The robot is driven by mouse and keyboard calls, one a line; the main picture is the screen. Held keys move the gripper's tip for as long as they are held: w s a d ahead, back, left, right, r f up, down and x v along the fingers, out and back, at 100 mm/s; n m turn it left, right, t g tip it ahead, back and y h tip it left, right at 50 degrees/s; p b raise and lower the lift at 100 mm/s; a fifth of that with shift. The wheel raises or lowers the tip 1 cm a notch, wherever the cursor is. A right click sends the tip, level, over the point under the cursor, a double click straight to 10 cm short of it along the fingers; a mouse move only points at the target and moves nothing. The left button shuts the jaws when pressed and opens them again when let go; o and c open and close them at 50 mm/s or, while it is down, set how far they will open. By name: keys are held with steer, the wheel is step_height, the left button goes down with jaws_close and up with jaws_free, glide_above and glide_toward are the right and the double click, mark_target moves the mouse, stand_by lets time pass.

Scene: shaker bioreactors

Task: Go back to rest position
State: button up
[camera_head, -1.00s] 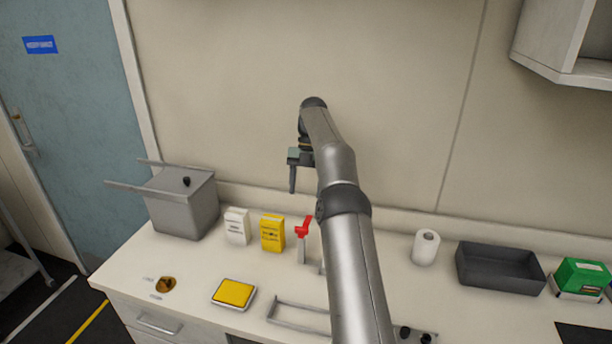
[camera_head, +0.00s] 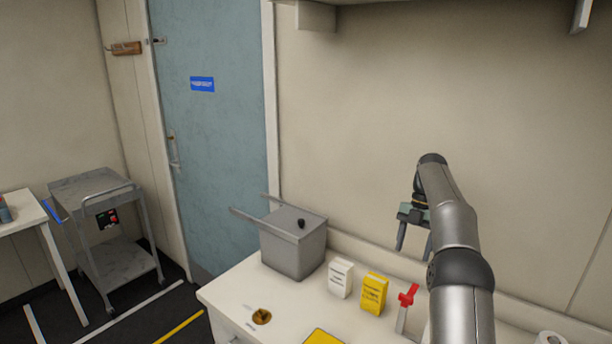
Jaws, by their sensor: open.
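My gripper (camera_head: 414,248) is at the end of my arm, on the right of the view. It points down with its two fingers apart, and nothing shows between them. It hangs above the back of the counter, in front of the wall and apart from everything on the counter. The red-topped tool (camera_head: 408,296) stands below it, and the yellow box (camera_head: 374,293) is below and to its left. My arm hides part of the counter at the lower right.
A grey box with rails (camera_head: 294,252) and a white box (camera_head: 341,277) stand on the counter (camera_head: 226,294). A grey trolley (camera_head: 88,186) and a white table (camera_head: 20,213) are at the left, by the blue door (camera_head: 216,140). An overhead shelf (camera_head: 430,10) crosses the top.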

steer(key=s+a+r+m+t+h+b, duration=0.2)
steer(key=s+a+r+m, duration=0.2)
steer(key=s+a+m, duration=0.75)
steer(key=s+a+f+m, duration=0.2)
steer(key=s+f+m, duration=0.2)
steer(key=s, duration=0.5)
steer(key=s+a+f+m+t+b, duration=0.1)
steer(key=s+f+m, duration=0.3)
steer(key=s, duration=0.5)
steer(key=s+a+f+m+t+b, duration=0.1)
steer(key=s+a+f+m, duration=0.2)
steer(key=s+m, duration=0.3)
steer(key=s, duration=0.3)
steer(key=shift+a+f+m, duration=0.35)
steer(key=shift+f, duration=0.05)
